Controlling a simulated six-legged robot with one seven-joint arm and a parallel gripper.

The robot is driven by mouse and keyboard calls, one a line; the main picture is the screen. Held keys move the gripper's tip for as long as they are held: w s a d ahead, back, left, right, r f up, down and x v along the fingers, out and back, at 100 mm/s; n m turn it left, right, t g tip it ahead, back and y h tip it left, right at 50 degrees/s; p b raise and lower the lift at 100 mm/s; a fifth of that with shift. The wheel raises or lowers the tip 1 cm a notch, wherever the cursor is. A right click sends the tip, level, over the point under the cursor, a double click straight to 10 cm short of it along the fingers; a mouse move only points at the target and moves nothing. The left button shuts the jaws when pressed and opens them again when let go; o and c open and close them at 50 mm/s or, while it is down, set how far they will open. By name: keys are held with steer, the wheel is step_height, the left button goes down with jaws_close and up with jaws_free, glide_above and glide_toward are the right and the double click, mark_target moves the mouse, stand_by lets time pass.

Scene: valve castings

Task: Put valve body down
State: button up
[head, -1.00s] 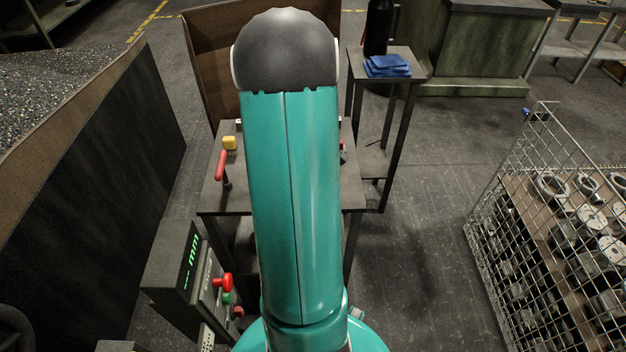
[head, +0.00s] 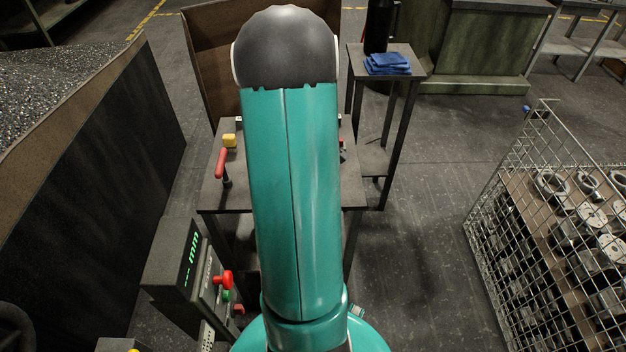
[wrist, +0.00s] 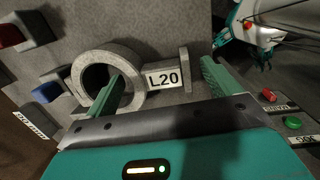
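The valve body is a grey casting with a thick open ring (wrist: 134,64), a short neck labelled L20 and a flat flange (wrist: 186,69). In the wrist view it lies on a grey surface (wrist: 150,25). My gripper (wrist: 162,70) is open above it, its two green fingers spread wide. The left finger overlaps the ring's opening; the right finger is beyond the flange with a gap visible. Whether the left finger touches the ring I cannot tell. In the head view my arm hides the gripper and the valve body.
Blue blocks (wrist: 50,80) and a red block (wrist: 10,36) stand left of the ring. The head view shows a work table (head: 210,195) with a red-handled clamp (head: 221,163), a control box (head: 172,262) at left and a wire cage (head: 545,160) of castings at right. Floor between is clear.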

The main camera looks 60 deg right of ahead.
steer(key=shift+a, duration=0.1)
step_height(320, 180, up, 14)
steer(key=a, duration=0.1)
steer(key=shift+w+a+f, duration=0.15)
steer(key=shift+w+a, duration=0.1)
steer(key=shift+w, duration=0.05)
stand_by(0.8)
steer(key=w+a+r+m+t, duration=0.1)
steer(key=w+a+r, duration=0.25)
steer(key=a, duration=0.25)
steer(key=w+a+r+t, duration=0.1)
steer(key=w+a+r, duration=0.2)
steer(key=w+a, duration=0.25)
steer(key=s+a+r+m+t, duration=0.1)
steer(key=a+r+m+t, duration=0.1)
steer(key=a, duration=1.2)
steer(key=s+a+r+m+t+y, duration=0.1)
steer(key=a+r, duration=0.3)
steer(key=a, duration=1.1)
steer(key=shift+a+r+m+t, duration=0.25)
steer(key=shift+a+m+t, duration=0.05)
steer(key=shift+m+t, duration=0.35)
steer(key=shift+s, duration=0.15)
